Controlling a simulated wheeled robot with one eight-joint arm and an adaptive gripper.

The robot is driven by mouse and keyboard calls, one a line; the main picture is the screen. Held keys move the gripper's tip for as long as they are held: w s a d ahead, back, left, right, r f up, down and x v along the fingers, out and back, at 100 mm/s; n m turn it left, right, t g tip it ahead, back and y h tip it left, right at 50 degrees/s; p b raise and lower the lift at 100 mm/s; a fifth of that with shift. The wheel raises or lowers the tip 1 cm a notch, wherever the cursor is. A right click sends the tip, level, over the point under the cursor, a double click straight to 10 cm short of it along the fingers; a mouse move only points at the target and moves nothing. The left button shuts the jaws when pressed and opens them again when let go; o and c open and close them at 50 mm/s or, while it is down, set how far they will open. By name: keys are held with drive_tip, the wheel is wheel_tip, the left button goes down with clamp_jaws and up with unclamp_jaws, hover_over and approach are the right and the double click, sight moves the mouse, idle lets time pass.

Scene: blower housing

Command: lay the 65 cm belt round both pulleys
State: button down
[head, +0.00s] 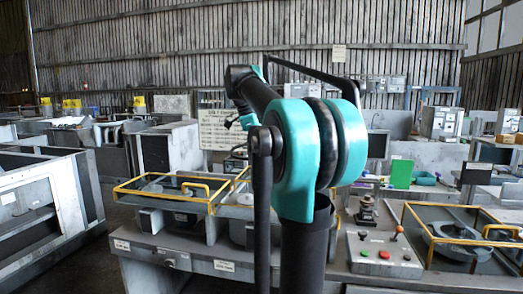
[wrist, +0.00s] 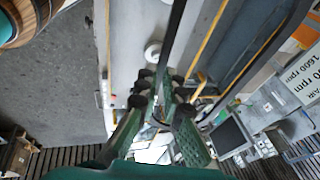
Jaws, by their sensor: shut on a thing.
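My gripper (wrist: 162,105) shows in the wrist view, its dark green fingers closed around a dark strip, which looks like the belt (wrist: 176,35). The strip runs from the fingers up to the top edge. Its full loop and its length marking cannot be made out. In the head view my teal and black arm covers the middle, and the gripper is mostly hidden behind it. A grey round part (head: 455,243), perhaps a pulley, sits inside the right yellow-railed opening. I cannot tell which parts are the two pulleys. No belt is visible around the grey part.
Yellow guard rails (head: 165,195) edge the bench openings. A control box (head: 385,255) with buttons and levers stands right of my arm. A white sign (head: 213,130) is behind. The wrist view shows a monitor (wrist: 230,135) and open grey floor (wrist: 50,90) at left.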

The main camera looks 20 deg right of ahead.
wheel_tip(320, 180, down, 17)
drive_tip(key=shift+r, duration=0.1)
idle(1.0)
drive_tip(key=shift+s+f, duration=0.1)
drive_tip(key=shift+f, duration=1)
idle(1.0)
drive_tip(key=shift+f, duration=0.3)
drive_tip(key=shift+s+a+f, duration=0.15)
drive_tip(key=shift+s+f, duration=0.15)
drive_tip(key=shift+f, duration=0.15)
idle(0.6)
drive_tip(key=c, duration=1.8)
unclamp_jaws()
drive_tip(key=shift+o, duration=1)
drive_tip(key=shift+w+f, duration=0.1)
drive_tip(key=shift+w, duration=0.1)
